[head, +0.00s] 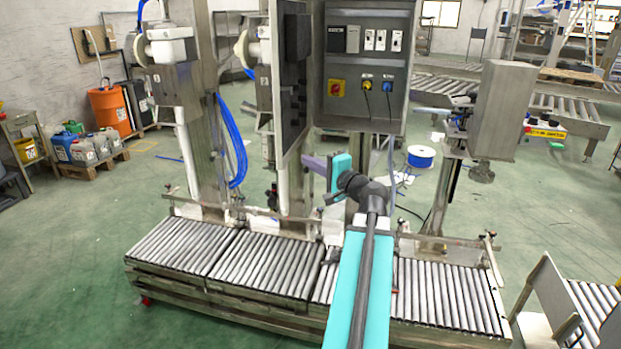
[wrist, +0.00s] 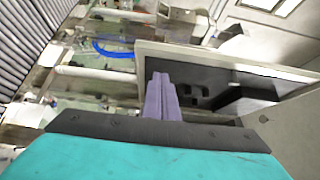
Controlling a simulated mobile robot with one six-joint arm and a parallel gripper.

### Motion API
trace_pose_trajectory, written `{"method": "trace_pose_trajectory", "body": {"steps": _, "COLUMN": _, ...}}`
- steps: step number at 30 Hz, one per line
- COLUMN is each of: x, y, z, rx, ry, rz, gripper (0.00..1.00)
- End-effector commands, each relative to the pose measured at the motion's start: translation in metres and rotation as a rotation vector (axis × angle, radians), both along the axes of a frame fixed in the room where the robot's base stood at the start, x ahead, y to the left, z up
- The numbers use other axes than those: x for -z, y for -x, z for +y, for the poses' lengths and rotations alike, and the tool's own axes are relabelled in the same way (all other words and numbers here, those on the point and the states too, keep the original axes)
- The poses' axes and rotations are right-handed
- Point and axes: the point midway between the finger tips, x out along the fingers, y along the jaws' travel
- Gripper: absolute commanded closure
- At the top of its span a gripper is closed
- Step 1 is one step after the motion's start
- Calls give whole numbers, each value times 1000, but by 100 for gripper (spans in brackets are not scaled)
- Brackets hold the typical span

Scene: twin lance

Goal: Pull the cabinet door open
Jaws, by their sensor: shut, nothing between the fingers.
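The cabinet (head: 398,118) is a grey control box on a post, with its inside showing. Its door (head: 283,128) stands wide open on the left, turned nearly edge-on, its dark inner face towards the right. My gripper (head: 310,163) has purple fingers and is at the door's lower end, on the inner-face side. In the wrist view, the closed, empty fingers (wrist: 160,88) overlap the dark inner face of the door (wrist: 215,64), near one end of it. I cannot tell whether they touch it. The door's outer face and any handle are hidden.
A roller conveyor (head: 245,262) runs below the cabinet, with guide rails along its back. A steel post with a blue hose (head: 236,150) stands left of the door. A grey box (head: 508,108) on a stand is to the right. Open floor lies at far left.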

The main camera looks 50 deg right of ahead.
Motion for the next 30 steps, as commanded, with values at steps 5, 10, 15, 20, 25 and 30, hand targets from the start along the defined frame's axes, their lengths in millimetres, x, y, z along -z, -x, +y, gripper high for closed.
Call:
{"method": "trace_pose_trajectory", "body": {"steps": 5, "x": 4, "y": 6, "z": 12, "rx": -4, "ry": 1, "rz": -1, "gripper": 100}}
{"method": "trace_pose_trajectory", "body": {"steps": 10, "x": 3, "y": 9, "z": 19, "rx": -6, "ry": 1, "rz": -1, "gripper": 100}}
{"method": "trace_pose_trajectory", "body": {"steps": 15, "x": 3, "y": 13, "z": 25, "rx": -7, "ry": 1, "rz": -1, "gripper": 100}}
{"method": "trace_pose_trajectory", "body": {"steps": 20, "x": 3, "y": 17, "z": 31, "rx": -6, "ry": 2, "rz": 0, "gripper": 100}}
{"method": "trace_pose_trajectory", "body": {"steps": 25, "x": 3, "y": 19, "z": 32, "rx": -8, "ry": 2, "rz": -1, "gripper": 100}}
{"method": "trace_pose_trajectory", "body": {"steps": 30, "x": 3, "y": 20, "z": 35, "rx": -9, "ry": 1, "rz": -1, "gripper": 100}}
